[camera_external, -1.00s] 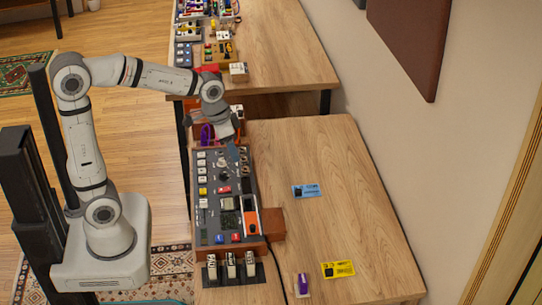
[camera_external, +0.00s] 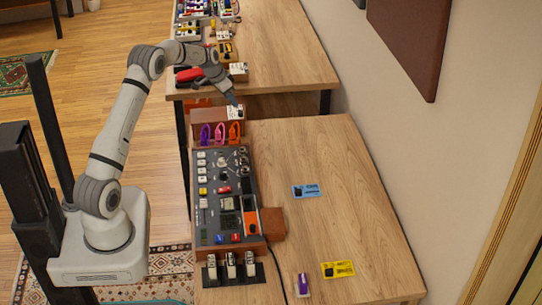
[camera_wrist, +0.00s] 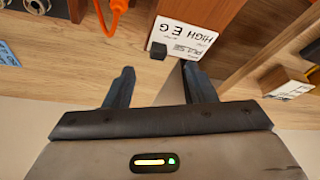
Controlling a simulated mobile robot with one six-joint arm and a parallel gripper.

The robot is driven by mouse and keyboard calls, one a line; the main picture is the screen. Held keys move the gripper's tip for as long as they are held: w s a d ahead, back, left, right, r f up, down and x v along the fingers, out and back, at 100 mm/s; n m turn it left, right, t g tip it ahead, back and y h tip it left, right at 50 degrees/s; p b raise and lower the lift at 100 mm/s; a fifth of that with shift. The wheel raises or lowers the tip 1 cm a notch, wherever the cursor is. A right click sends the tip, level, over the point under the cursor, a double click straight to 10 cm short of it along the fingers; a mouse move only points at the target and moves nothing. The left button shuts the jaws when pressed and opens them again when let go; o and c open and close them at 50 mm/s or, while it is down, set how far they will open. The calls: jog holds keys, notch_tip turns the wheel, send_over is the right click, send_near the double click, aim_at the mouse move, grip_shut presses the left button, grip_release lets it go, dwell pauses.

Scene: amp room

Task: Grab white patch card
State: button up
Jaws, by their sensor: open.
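The white patch card (camera_wrist: 183,38) with black lettering shows in the wrist view, standing at the end of a wooden piece, with a small black block at its lower left corner. In the external view the white card (camera_external: 235,112) is at the back of the near table, behind the coloured loops. My gripper (camera_external: 235,101) is just above it, reaching down from the left. In the wrist view my gripper (camera_wrist: 158,82) is open, with nothing between its fingers. The card lies a little beyond the fingertips, apart from them.
A grey control panel (camera_external: 211,222) stands in front, with purple and orange loops (camera_external: 220,133) behind it. A blue card (camera_external: 306,190) and a yellow card (camera_external: 338,268) lie on the near table (camera_external: 345,220). The far table (camera_external: 285,50) carries more gear. The near table's right side is largely clear.

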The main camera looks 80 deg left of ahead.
aim_at(239, 111)
jog(key=x, duration=0.2)
jog(key=p+x, duration=0.1)
jog(key=x, duration=0.1)
jog(key=p+x, duration=0.1)
jog(key=x, duration=0.2)
jog(key=shift+w, duration=0.4)
jog(key=c, duration=1)
